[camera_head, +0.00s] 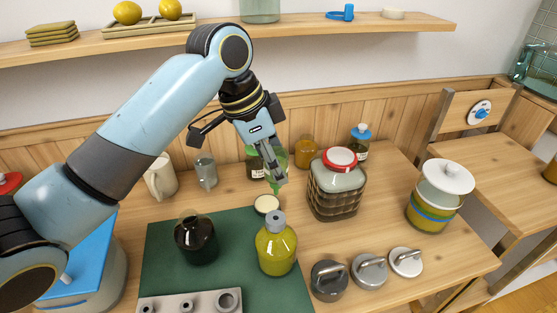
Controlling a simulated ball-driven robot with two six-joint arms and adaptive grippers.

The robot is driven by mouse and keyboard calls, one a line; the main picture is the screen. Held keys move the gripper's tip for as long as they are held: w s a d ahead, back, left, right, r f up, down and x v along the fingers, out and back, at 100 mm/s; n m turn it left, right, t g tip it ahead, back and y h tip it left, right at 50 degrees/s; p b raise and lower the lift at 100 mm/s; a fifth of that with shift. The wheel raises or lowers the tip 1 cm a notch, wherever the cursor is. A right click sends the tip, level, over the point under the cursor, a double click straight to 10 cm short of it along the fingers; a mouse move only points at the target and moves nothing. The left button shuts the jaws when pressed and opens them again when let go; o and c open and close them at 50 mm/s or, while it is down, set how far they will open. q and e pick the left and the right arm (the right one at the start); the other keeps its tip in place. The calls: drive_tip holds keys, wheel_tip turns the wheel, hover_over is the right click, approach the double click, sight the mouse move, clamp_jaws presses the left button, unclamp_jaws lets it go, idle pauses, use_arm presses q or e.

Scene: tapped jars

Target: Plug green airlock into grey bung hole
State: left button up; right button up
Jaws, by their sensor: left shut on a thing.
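My left gripper (277,182) reaches down from the upper left over the back edge of the green mat. It is shut on the green airlock (281,158), which is largely hidden behind the fingers. A yellow-green bottle (276,252) stands upright on the mat, with the grey bung (277,217) in its neck. The gripper is above and behind this bung, apart from it. My right gripper is not in view.
A dark bottle (196,240) stands on the green mat (160,270), left of the yellow-green one. A grey block with holes (190,302) lies at the front. A red-lidded jar (336,190) stands to the right.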

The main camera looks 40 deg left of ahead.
sight(275, 194)
use_arm(q)
drive_tip(key=shift+s+d, duration=0.1)
drive_tip(key=shift+w+f, duration=0.2)
drive_tip(key=shift+f, duration=0.05)
drive_tip(key=shift+s+f, duration=0.1)
drive_tip(key=shift+f, duration=0.35)
drive_tip(key=shift+f+b, duration=0.45)
drive_tip(key=shift+f, duration=0.1)
drive_tip(key=shift+f+b, duration=0.3)
drive_tip(key=shift+f, duration=1.55)
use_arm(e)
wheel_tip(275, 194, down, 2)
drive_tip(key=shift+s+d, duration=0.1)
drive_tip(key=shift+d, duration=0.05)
use_arm(q)
drive_tip(key=shift+b, duration=0.3)
drive_tip(key=shift+f, duration=0.15)
